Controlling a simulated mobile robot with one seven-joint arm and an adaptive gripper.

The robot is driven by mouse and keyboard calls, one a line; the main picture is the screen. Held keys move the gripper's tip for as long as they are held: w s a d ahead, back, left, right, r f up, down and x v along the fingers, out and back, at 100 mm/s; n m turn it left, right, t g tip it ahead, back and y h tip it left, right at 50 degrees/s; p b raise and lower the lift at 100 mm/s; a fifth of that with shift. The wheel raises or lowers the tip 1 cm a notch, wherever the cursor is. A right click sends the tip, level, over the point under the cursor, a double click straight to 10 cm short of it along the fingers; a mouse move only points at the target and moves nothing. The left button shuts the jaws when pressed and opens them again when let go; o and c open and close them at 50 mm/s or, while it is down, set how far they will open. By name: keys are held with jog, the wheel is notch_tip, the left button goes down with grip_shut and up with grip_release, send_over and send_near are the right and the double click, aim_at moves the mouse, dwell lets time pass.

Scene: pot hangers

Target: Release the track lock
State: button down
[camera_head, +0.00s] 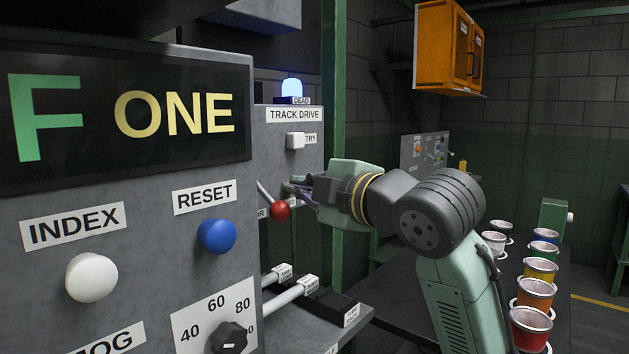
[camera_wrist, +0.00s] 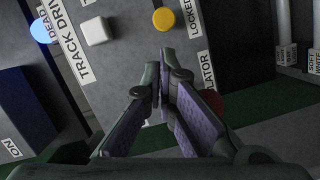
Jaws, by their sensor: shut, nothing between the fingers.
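The grey TRACK DRIVE panel (camera_head: 291,125) stands left of my gripper in the head view and fills the upper middle of the wrist view (camera_wrist: 130,70). A yellow round button or lamp (camera_wrist: 164,19) sits beside a label reading LOCKED. A white square button (camera_head: 296,141) also shows in the wrist view (camera_wrist: 95,31). A lever with a red knob (camera_head: 280,211) angles out from the panel; the knob is mostly behind my fingers in the wrist view. My gripper (camera_head: 292,188) is shut and empty in front of the panel, close to the lever. I cannot tell whether it touches.
A blue lamp (camera_head: 292,88) marked DEAD glows atop the panel. Two white rods (camera_head: 292,293) stick out below. A nearer console carries a blue RESET knob (camera_head: 217,236) and a white INDEX knob (camera_head: 91,278). Several coloured pots (camera_head: 530,328) line the right side.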

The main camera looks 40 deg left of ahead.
jog(key=shift+p+x, duration=0.45)
jog(key=shift+x, duration=1.7)
jog(key=w, duration=0.2)
jog(key=w+p, duration=0.1)
jog(key=w, duration=0.2)
jog(key=shift+w+d, duration=0.25)
jog(key=shift+w, duration=0.05)
jog(key=shift+d, duration=0.15)
